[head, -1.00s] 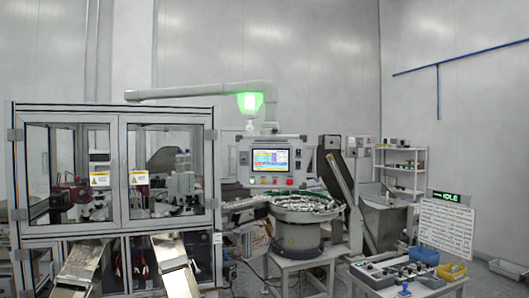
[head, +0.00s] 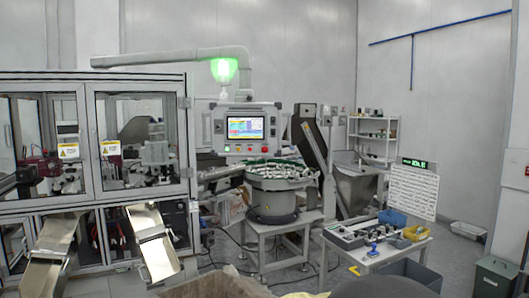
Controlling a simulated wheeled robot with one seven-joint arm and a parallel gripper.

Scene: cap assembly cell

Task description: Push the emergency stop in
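A control panel (head: 217,127) with a lit screen hangs on a grey arm in the middle of the head view. A small red button (head: 265,149) sits at the lower right of the panel, below the screen. It looks like the emergency stop, but it is too small to tell whether it is in or out. My gripper is not in view, and nothing is seen touching the panel.
A glazed machine (head: 92,84) with metal chutes (head: 150,238) fills the left. A bowl feeder (head: 275,207) stands below the panel. A low table (head: 390,258) with a control box and bins is at right. A dark green bin (head: 499,279) stands at lower right.

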